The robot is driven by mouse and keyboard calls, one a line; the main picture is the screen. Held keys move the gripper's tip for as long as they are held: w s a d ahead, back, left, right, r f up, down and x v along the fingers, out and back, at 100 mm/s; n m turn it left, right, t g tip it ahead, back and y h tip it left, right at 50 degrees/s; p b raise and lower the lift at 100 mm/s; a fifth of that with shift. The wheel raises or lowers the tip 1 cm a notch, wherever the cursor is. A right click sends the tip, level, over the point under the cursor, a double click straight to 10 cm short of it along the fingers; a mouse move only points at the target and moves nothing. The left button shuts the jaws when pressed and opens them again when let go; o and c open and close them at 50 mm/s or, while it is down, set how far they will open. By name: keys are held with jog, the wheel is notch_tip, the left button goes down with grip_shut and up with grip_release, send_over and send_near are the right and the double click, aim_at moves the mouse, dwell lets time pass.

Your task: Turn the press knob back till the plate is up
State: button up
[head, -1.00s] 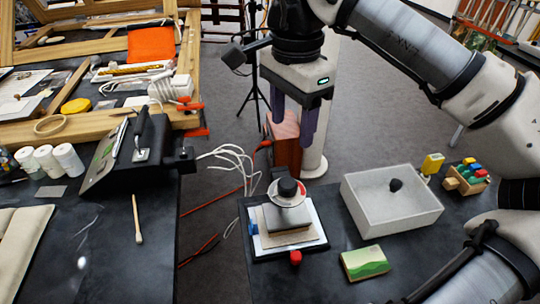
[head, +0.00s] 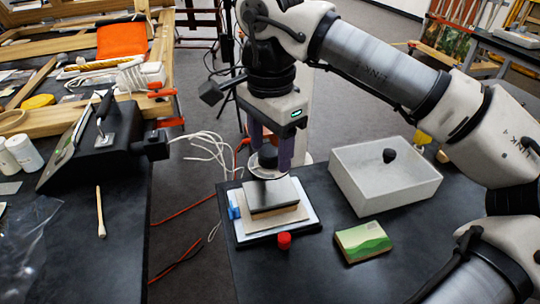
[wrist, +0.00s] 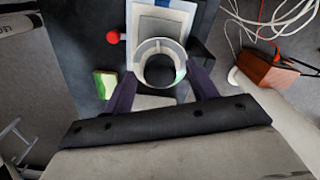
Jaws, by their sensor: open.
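The press stands on the dark table, with a white base sheet (head: 247,224), a brown board (head: 262,226) and a dark plate (head: 285,194) stacked on it. In the wrist view a pale ring (wrist: 142,52) around a dark centre lies between the open fingers (wrist: 163,88). I cannot tell whether the fingers touch the knob. Fingers and ring hide the knob's lower part, and the gap under the plate is unclear.
A red knob (head: 284,240) sits at the press's front edge. A green-painted block (head: 362,242) and a grey-white bin (head: 395,193) with a dark lump stand to the right. Loose white cables (head: 212,148) hang behind left. The left table (head: 130,225) is separated by a gap.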

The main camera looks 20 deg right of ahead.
jog(key=shift+f, duration=0.15)
jog(key=c, duration=1)
jog(key=shift+n, duration=0.3)
jog(key=shift+n, duration=1.2)
jog(key=n, duration=0.4)
jog(key=shift+n+p, duration=0.3)
jog(key=n, duration=0.4)
jog(key=shift+p, duration=0.35)
jog(key=shift+n, duration=2.1)
